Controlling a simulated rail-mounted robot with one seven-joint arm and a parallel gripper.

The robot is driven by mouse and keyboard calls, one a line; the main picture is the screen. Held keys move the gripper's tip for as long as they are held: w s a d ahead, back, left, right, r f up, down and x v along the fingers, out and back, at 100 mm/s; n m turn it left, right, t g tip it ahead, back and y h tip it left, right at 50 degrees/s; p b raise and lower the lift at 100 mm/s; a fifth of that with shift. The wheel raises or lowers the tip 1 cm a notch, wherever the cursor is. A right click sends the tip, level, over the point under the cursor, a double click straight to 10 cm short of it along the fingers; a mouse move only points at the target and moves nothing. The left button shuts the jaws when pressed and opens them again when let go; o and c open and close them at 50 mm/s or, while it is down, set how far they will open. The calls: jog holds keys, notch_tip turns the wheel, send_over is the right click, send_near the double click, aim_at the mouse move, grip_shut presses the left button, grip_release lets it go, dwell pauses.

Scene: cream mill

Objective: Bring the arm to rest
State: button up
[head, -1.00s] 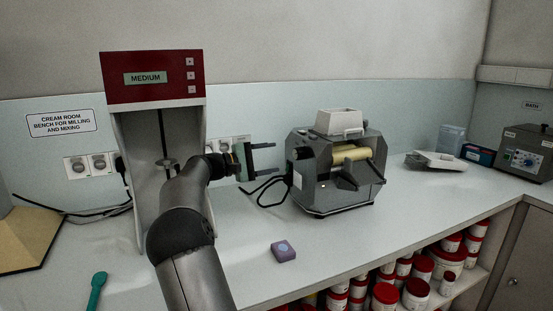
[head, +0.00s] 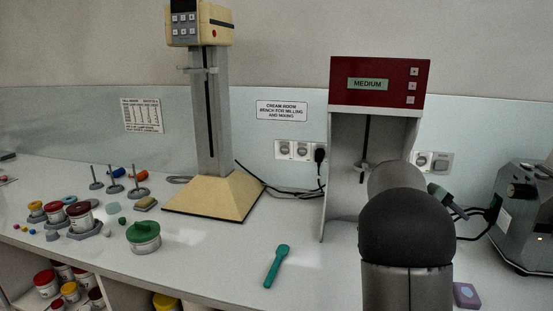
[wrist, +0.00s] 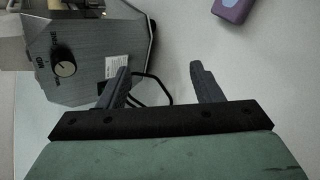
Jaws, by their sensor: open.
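My gripper (head: 458,211) is partly hidden behind my own arm at the right of the head view. It points right, toward the grey mill (head: 525,222). In the wrist view my gripper (wrist: 158,74) is open, its two dark fingers apart with nothing between them. The mill (wrist: 90,45) stands beyond them at upper left, apart from the fingers as far as I can tell.
A red-topped mixer marked MEDIUM (head: 378,83) stands behind my arm. A purple block (head: 466,295) lies at the bench front. A teal spoon (head: 277,266), a green-lidded jar (head: 144,237) and a yellow-based stand (head: 215,195) are left. Bench around the spoon is clear.

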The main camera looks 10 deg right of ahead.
jog(key=s+a+f+t+y+p, duration=0.1)
jog(key=s+a+f+y, duration=0.1)
jog(key=s+a, duration=0.5)
jog(key=s+a+f+t+y+p, duration=0.1)
jog(key=s+a+y, duration=0.4)
jog(key=a, duration=1.3)
jog(key=s+a+f+n+t+y+p, duration=0.1)
jog(key=s+a+f, duration=0.4)
jog(key=s+a, duration=0.5)
jog(key=a+y+p, duration=0.1)
jog(key=a+y, duration=0.1)
jog(key=a, duration=0.1)
jog(key=shift+a+f+t+y+p, duration=0.2)
jog(key=shift+a+t+y+p, duration=0.1)
jog(key=shift+t+p, duration=0.1)
jog(key=shift+s, duration=0.1)
